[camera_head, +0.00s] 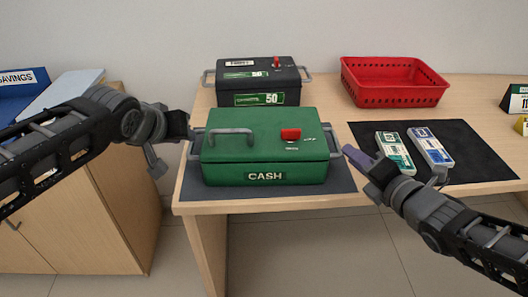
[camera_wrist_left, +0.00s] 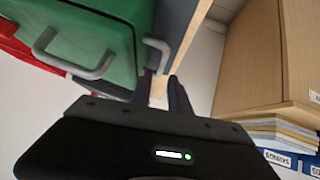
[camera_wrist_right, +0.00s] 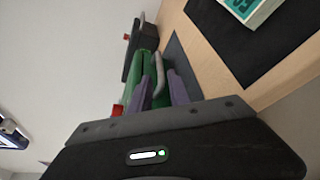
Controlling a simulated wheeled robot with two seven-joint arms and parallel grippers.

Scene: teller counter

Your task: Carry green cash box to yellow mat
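The green cash box (camera_head: 265,160) stands upright on a dark grey mat (camera_head: 340,180) at the counter's front. It has a grey top handle, a red latch and a handle on each side. My left gripper (camera_head: 176,146) is at its left side; in the left wrist view the open fingers (camera_wrist_left: 164,88) are close to a side handle (camera_wrist_left: 158,52). My right gripper (camera_head: 362,168) is at its right side; in the right wrist view the open fingers (camera_wrist_right: 162,85) have the other side handle (camera_wrist_right: 156,68) between them. I cannot tell if they touch. No yellow mat shows.
A black cash box (camera_head: 258,82) stands close behind the green one. A red basket (camera_head: 393,82) is at the back right. A black mat (camera_head: 470,150) with two banknote bundles (camera_head: 410,150) lies on the right. A wooden cabinet (camera_head: 95,220) stands at left.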

